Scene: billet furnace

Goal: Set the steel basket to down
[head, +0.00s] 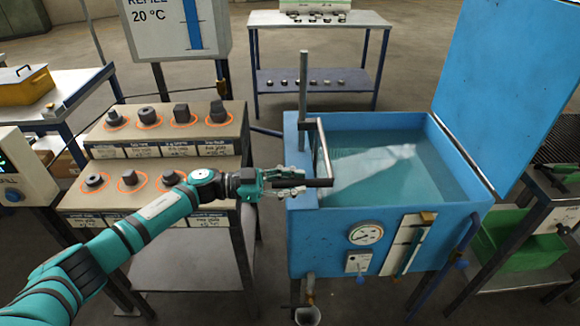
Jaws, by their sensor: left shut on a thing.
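The blue tank (305,226) stands right of centre in the head view, full of greenish water. A steel post (303,80) rises at its left rim, and a grey crank-like arm (323,147) runs from its base towards me, ending in a dark handle bar (322,183). My left gripper (298,182) reaches in from the left and is shut on this handle at the tank's left edge. A thin mesh-like edge shows in the water beside the arm; the steel basket itself is not clearly visible. My right gripper is not in view.
A stepped rack (172,155) with several dark metal parts stands left of the tank. The tank's blue lid (510,85) is open at the right. A dial gauge (366,234) is on the tank front. A table (320,20) stands behind.

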